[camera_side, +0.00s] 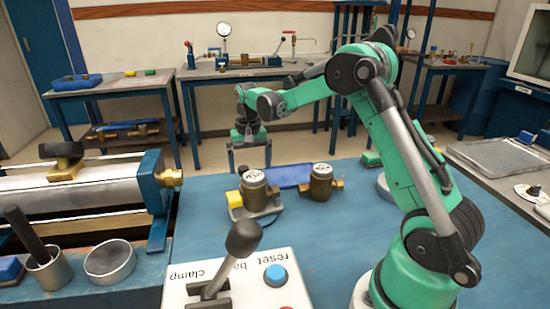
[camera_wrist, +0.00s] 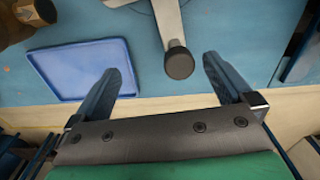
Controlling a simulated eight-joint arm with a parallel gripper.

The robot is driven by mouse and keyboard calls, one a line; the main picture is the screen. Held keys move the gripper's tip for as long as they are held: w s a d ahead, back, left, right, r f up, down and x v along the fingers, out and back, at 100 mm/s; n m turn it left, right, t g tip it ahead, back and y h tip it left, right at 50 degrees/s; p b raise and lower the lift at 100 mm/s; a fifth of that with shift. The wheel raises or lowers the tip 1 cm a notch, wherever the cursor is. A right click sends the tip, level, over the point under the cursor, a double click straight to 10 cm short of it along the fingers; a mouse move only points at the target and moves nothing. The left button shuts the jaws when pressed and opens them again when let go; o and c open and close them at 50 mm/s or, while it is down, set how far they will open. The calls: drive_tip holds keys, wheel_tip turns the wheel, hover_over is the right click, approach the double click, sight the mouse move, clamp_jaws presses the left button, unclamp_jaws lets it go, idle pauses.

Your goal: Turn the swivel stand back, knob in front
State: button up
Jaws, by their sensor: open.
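The swivel stand is a grey base (camera_side: 262,211) on the blue bench, under a brass meter (camera_side: 254,190) with a yellow block (camera_side: 234,199) at its left. In the wrist view a grey arm of the stand (camera_wrist: 166,17) ends in a round black knob (camera_wrist: 179,63). In the side view I cannot make out the knob; it seems hidden behind the meter. My gripper (camera_side: 250,169) is open, pointing down on the far side of the stand. In the wrist view the knob appears between my gripper's fingertips (camera_wrist: 162,66), nearer the right one; I see no contact.
A blue tray (camera_wrist: 85,68) lies left of the knob in the wrist view. A second brass meter (camera_side: 321,184) stands right of the stand. In the side view a clamp lever box (camera_side: 250,283) is in front, and a bench fixture (camera_side: 80,190) is at left.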

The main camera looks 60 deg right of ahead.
drive_tip(key=shift+r, duration=2.75)
drive_tip(key=shift+w+a+r, duration=0.3)
drive_tip(key=shift+r, duration=0.3)
drive_tip(key=shift+w+a+r, duration=0.25)
drive_tip(key=shift+a+r, duration=0.05)
drive_tip(key=shift+r, duration=0.3)
drive_tip(key=shift+f, duration=2.8)
drive_tip(key=shift+f, duration=0.15)
drive_tip(key=shift+f, duration=1)
